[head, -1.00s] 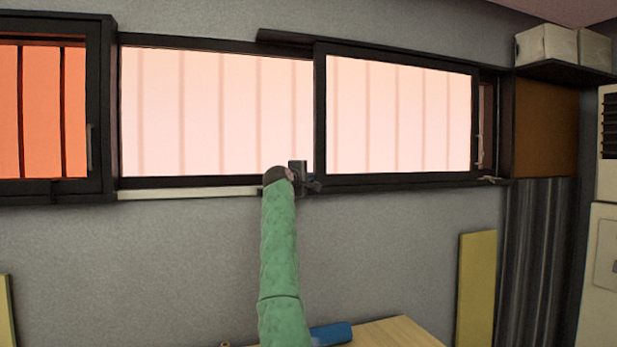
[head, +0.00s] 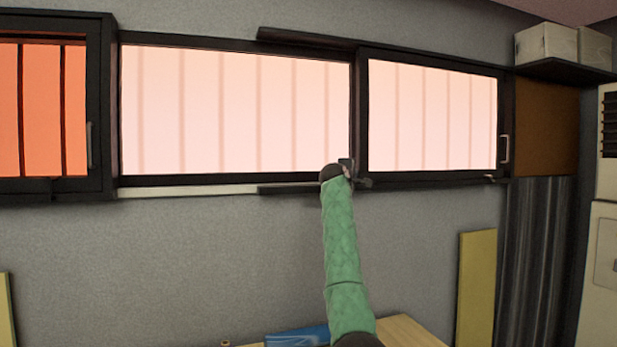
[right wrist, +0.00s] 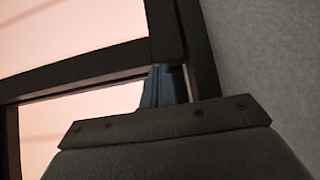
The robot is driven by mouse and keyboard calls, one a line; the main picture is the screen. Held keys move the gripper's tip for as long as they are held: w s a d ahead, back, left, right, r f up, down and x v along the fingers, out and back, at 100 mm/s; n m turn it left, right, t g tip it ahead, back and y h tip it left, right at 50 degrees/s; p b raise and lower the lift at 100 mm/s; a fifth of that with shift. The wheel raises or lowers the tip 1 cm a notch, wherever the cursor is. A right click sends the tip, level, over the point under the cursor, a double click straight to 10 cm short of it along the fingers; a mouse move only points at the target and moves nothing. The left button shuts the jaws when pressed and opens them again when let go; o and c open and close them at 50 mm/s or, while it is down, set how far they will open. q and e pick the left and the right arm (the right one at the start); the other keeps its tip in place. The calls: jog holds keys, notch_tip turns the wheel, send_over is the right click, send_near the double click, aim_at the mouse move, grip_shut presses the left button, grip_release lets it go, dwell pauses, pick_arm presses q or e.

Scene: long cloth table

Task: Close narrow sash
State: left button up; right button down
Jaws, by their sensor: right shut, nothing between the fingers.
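The narrow sash (head: 432,177) is a dark-framed sliding pane at the right of the window in the head view. Its right edge lies against the right jamb, and no gap shows there. A small handle (head: 504,148) is on its right stile. My right gripper (head: 353,172) is at the lower left corner of the sash, beside its left stile. In the right wrist view its blue-grey fingers (right wrist: 158,88) are together and empty, close to the dark frame; whether they touch it I cannot tell. My left gripper is not in view.
Another dark-framed sash (head: 102,110) with an orange pane is at the left. A wide pale pane (head: 235,110) lies between. Below are a wooden table (head: 405,330) with a blue object (head: 297,337) and a yellow panel (head: 477,285). Boxes (head: 546,44) sit on a shelf at the upper right.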

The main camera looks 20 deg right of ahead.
aim_at(366, 173)
jog(key=d, duration=0.4)
jog(key=shift+d, duration=0.1)
jog(key=shift+d+r, duration=0.1)
jog(key=shift+d, duration=0.1)
